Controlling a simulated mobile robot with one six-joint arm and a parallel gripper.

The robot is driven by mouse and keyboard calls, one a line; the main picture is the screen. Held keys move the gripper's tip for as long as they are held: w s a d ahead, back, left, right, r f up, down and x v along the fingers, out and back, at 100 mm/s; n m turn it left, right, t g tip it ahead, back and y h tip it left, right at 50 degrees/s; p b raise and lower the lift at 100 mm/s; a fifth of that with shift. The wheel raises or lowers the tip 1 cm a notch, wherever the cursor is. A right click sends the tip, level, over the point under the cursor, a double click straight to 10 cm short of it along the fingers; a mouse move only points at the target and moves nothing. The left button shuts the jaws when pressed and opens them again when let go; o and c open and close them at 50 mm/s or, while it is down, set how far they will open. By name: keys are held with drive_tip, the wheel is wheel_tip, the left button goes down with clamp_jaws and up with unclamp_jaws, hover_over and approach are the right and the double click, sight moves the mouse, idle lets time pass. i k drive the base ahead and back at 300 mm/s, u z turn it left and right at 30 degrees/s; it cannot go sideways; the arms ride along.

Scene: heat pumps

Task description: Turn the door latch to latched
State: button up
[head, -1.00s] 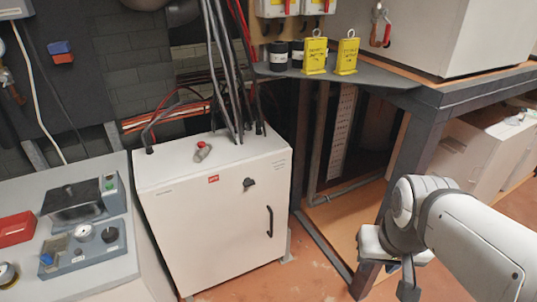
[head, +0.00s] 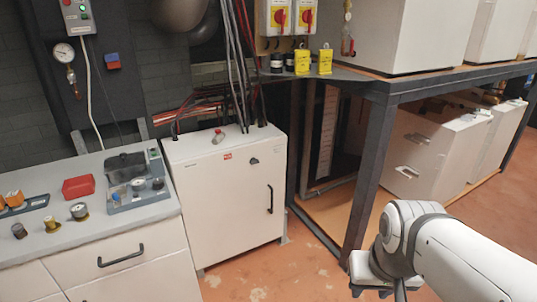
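A white cabinet (head: 225,205) stands on the floor at the middle left, its door shut as far as I can see. A small dark door latch (head: 254,161) sits on the upper right of the door; its exact turn is too small to tell. A black vertical handle (head: 270,199) is below and right of it. My gripper (head: 385,291) is at the bottom right, well apart from the cabinet and partly cut off by the picture's edge; whether it is open or shut does not show.
A grey counter (head: 60,240) with drawers, gauges and a red box (head: 78,187) stands left of the cabinet. A dark metal frame (head: 366,170) with white units stands to the right. Cables enter the cabinet top. The orange floor (head: 260,275) in front is clear.

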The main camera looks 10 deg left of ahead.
sight(253, 161)
drive_tip(key=u, duration=0.6)
drive_tip(key=i, duration=1.6)
drive_tip(key=z, duration=0.6)
